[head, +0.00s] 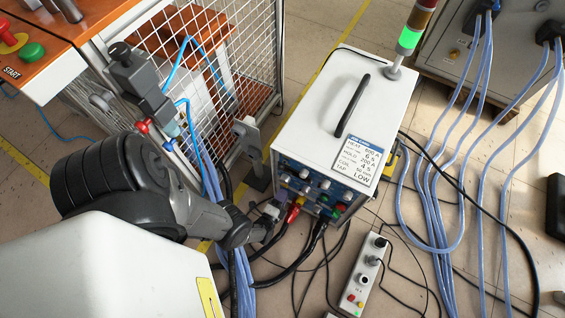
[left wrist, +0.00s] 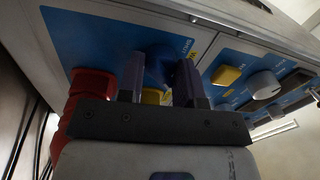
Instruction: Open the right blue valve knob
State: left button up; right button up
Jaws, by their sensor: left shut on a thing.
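My left gripper (head: 273,209) is at the lower front of the white heater box (head: 318,110), low on its control panel. In the left wrist view, its two fingers (left wrist: 159,82) stand on either side of a dark blue round knob (left wrist: 160,62) on the blue panel and are shut on it. The knob's turn angle cannot be read, and the fingers hide its sides. In the head view the gripper hides this knob. My right gripper is not in view.
A red fitting (left wrist: 88,88) sits just left of the fingers; a yellow button (left wrist: 227,75) and a white dial (left wrist: 264,84) are to the right. Thick black cables (head: 290,270) hang below the box. A wire cage (head: 215,60) stands left of it. A power strip (head: 366,275) lies on the floor.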

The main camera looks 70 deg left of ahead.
pick_arm(q)
jog(key=o, duration=0.9)
jog(key=shift+o, duration=0.2)
jog(key=v, duration=1.4)
jog(key=shift+a, duration=0.1)
